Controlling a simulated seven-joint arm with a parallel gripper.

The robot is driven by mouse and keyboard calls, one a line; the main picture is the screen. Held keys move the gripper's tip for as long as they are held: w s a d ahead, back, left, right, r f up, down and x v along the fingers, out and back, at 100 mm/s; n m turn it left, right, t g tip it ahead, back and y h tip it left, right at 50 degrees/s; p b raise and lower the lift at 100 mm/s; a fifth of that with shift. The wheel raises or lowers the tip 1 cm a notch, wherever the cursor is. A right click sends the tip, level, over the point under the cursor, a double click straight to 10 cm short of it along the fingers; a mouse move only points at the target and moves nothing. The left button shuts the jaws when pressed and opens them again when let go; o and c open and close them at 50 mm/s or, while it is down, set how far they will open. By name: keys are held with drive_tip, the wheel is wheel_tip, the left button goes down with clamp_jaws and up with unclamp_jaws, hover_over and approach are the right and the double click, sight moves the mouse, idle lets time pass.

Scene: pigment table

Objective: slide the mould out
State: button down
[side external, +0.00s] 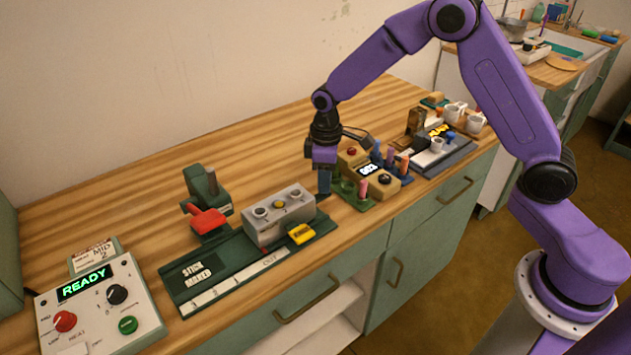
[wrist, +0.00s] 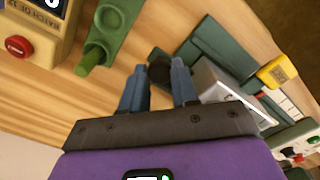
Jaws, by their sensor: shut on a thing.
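The grey mould block (side external: 278,214), with round openings along its top, sits on the dark green stick maker base (side external: 185,292). It shows in part in the wrist view (wrist: 214,84), right of the fingers. A yellow tab (side external: 301,234) is at its front, also in the wrist view (wrist: 277,72). My gripper (side external: 323,188) is low at the mould's right end. In the wrist view my gripper (wrist: 160,78) is shut on a dark rounded piece (wrist: 160,70) between its blue fingertips. Whether that piece joins the mould is hidden.
A green press with a red handle (side external: 208,221) stands behind the mould's left end. A beige box (side external: 385,180) and green holder (side external: 352,200) with coloured sticks stand close right of my gripper. A control box reading READY (side external: 100,310) is at the front left. Table behind is clear.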

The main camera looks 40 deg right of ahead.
drive_tip(key=shift+d, duration=0.4)
drive_tip(key=c, duration=0.9)
unclamp_jaws()
drive_tip(key=shift+o, duration=0.2)
drive_tip(key=shift+a, duration=0.1)
wheel_tip(320, 180, up, 17)
drive_tip(key=shift+r, duration=0.2)
